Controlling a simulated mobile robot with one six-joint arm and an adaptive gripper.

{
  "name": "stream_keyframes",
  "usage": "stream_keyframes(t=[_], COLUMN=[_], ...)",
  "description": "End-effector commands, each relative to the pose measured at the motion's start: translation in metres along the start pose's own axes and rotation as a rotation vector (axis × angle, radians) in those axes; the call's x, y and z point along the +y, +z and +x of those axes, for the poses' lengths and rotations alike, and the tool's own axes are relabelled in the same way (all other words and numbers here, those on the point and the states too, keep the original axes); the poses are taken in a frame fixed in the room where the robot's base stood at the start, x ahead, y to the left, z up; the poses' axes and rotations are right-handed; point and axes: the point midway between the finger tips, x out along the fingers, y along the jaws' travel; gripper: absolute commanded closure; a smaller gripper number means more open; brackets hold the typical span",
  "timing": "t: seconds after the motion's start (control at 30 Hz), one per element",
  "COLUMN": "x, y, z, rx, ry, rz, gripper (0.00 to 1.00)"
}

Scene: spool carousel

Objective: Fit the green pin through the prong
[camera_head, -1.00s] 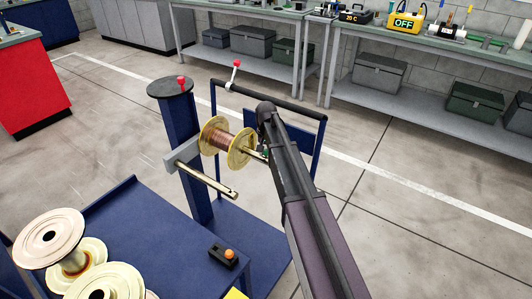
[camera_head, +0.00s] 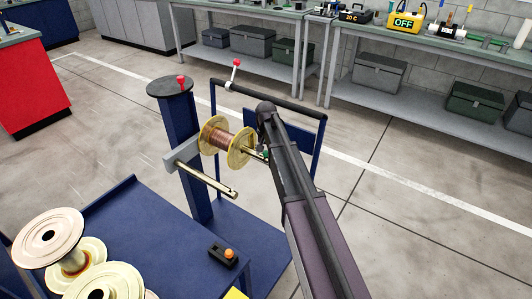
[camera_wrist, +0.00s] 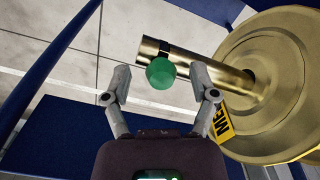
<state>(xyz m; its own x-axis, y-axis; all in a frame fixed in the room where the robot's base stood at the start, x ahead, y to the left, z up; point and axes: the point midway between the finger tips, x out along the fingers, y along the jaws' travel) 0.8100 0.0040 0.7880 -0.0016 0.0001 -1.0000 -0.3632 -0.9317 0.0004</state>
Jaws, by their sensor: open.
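The green pin's round head (camera_wrist: 160,73) sits at the free end of the brass prong (camera_wrist: 205,68) in the wrist view. A dark slot shows in the prong just behind the head; the pin's shaft is hidden, so I cannot tell how deep it sits. My gripper (camera_wrist: 161,77) is open, one finger on each side of the head, with gaps visible. In the head view the copper-wound spool (camera_head: 227,141) is on this prong (camera_head: 254,152), and my arm hides most of the gripper.
A second, bare prong (camera_head: 208,180) points out below the spool. The blue post (camera_head: 180,125) carries both prongs. A blue cart (camera_head: 135,225) with empty spools (camera_head: 50,238) stands at the lower left. A blue frame (camera_head: 318,150) stands behind my arm.

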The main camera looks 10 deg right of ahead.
Motion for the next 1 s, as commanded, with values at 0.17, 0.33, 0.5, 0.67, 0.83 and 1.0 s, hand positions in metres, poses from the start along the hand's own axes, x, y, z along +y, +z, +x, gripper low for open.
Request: stream_keyframes(t=[0.17,0.33,0.5,0.67,0.83,1.0], x=[0.0,0.0,0.0,0.0,0.0,0.0], y=[0.0,0.0,0.0,0.0,0.0,0.0], z=[-0.01,-0.023,-0.037,-0.05,-0.06,-0.074], rx=[0.0,0.0,0.0,0.0,0.0,0.0], ry=[0.0,0.0,0.0,0.0,0.0,0.0], rz=[0.0,0.0,0.0,0.0,0.0,0.0], gripper=[0.24,0.24,0.24,0.24,0.24,0.24])
